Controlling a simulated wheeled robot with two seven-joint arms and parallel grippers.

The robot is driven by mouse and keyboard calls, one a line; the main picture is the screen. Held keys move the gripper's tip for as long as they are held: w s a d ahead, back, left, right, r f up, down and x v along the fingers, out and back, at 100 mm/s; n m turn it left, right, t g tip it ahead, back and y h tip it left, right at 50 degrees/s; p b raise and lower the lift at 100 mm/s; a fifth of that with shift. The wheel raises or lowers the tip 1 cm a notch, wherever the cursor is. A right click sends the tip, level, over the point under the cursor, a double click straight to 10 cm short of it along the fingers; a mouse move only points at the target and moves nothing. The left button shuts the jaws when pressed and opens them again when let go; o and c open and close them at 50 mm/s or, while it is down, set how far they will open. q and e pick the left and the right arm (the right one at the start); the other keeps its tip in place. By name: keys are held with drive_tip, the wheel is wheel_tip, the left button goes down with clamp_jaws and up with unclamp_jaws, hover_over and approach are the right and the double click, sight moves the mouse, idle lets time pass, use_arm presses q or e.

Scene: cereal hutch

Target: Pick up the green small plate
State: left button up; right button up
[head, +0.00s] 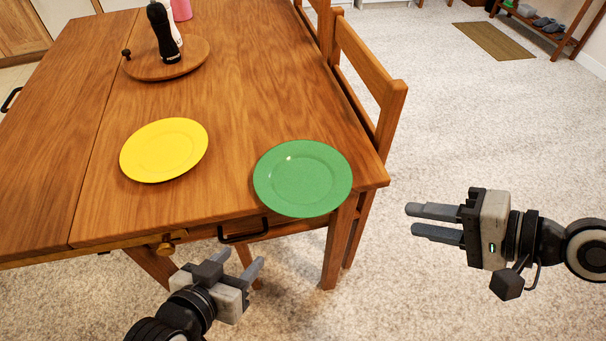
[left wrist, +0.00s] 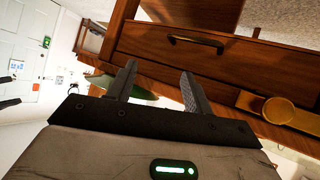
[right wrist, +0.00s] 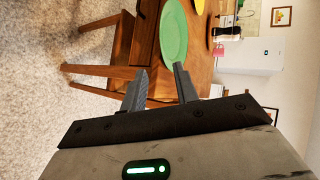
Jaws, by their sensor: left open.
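The green small plate (head: 302,178) lies flat at the table's near right corner, its near edge reaching the table edge. It also shows in the right wrist view (right wrist: 174,32), beyond the fingertips. In the left wrist view a green strip of it (left wrist: 146,96) shows behind the fingers. My left gripper (head: 243,262) is open and empty, below and in front of the table edge, left of the plate. My right gripper (head: 408,220) is open and empty over the floor, right of the plate and apart from it.
The wooden table (head: 240,100) bears a yellow plate (head: 164,150) left of the green one. A round wooden board (head: 168,62) with a black bottle (head: 163,35) stands further back. A chair (head: 368,85) stands against the right side. A drawer handle (head: 243,235) sits below the near edge.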

drive_tip(key=a+p, duration=0.1)
drive_tip(key=p, duration=0.3)
approach(336, 205)
drive_tip(key=a+f, duration=0.1)
drive_tip(key=a, duration=0.1)
drive_tip(key=shift+w+d+x, duration=0.1)
drive_tip(key=shift+w+x, duration=0.05)
drive_tip(key=shift+x, duration=0.95)
drive_tip(key=shift+w+d+x, duration=0.1)
drive_tip(key=shift+w+x, duration=0.05)
drive_tip(key=shift+x, duration=0.95)
drive_tip(key=shift+w+d+x, duration=0.1)
drive_tip(key=shift+w+x, duration=0.05)
drive_tip(key=shift+x, duration=0.95)
drive_tip(key=shift+c, duration=0.3)
drive_tip(key=shift+r, duration=0.1)
clamp_jaws()
